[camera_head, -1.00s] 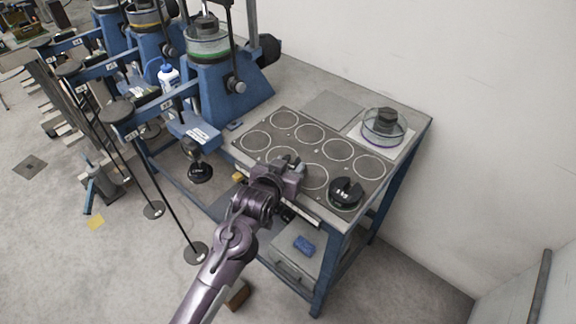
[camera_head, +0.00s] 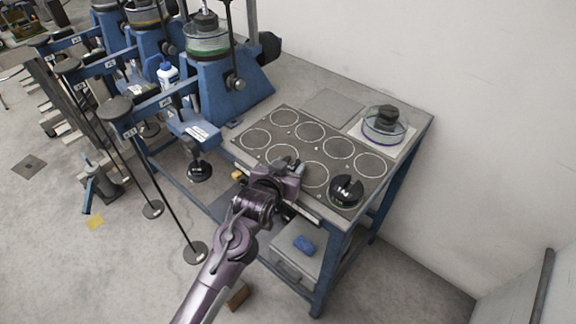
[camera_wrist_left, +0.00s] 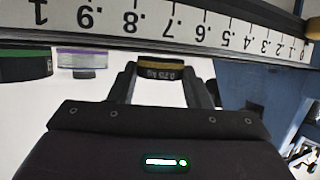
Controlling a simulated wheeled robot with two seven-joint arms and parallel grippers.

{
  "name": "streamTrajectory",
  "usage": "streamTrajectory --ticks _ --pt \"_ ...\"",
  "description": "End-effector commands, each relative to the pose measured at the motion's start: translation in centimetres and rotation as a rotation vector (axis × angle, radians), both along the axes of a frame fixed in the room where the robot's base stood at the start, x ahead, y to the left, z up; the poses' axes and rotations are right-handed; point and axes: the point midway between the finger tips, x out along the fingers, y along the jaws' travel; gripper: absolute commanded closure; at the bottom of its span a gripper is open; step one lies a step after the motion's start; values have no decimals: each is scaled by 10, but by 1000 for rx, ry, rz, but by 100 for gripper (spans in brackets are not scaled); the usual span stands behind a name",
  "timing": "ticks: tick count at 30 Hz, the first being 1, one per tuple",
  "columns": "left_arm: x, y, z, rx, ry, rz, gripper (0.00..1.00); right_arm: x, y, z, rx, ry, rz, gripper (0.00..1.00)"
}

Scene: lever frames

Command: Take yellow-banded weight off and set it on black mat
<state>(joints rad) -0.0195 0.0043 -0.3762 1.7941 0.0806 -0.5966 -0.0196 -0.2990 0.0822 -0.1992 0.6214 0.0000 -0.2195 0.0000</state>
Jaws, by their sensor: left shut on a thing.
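The yellow-banded weight (camera_wrist_left: 161,69) is a dark disc with a yellow rim and a "0.75 KG" label. In the left wrist view it sits between the fingers of my left gripper (camera_wrist_left: 165,80), which is shut on it. In the head view my left gripper (camera_head: 292,170) is at the front middle of the black mat (camera_head: 283,134), and hides most or all of the weight. I cannot tell whether the weight touches the mat. The mat carries several white ring outlines.
A green-banded black weight (camera_head: 345,192) stands at the mat's front right. A clear dish with a dark weight (camera_head: 385,125) is at the back right. Blue lever machines (camera_head: 230,85) stand to the left. A numbered scale strip (camera_wrist_left: 170,25) runs close by the gripper.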

Motion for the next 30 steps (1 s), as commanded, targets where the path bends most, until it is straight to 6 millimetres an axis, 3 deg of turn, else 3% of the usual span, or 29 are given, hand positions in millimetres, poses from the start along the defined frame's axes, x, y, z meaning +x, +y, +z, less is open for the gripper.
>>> streamTrajectory --ticks 13,14,19,30 --pt "0 0 -2 -1 -3 0 78 -1 0 -1 0 2 0 39" --pt "0 0 -2 -1 -3 0 52 -1 0 -1 0 2 0 39" --pt "0 0 -3 -1 -2 0 31 -1 0 -1 -1 3 0 39" --pt "-7 2 -2 1 2 0 31 -2 3 -2 3 4 -1 39"
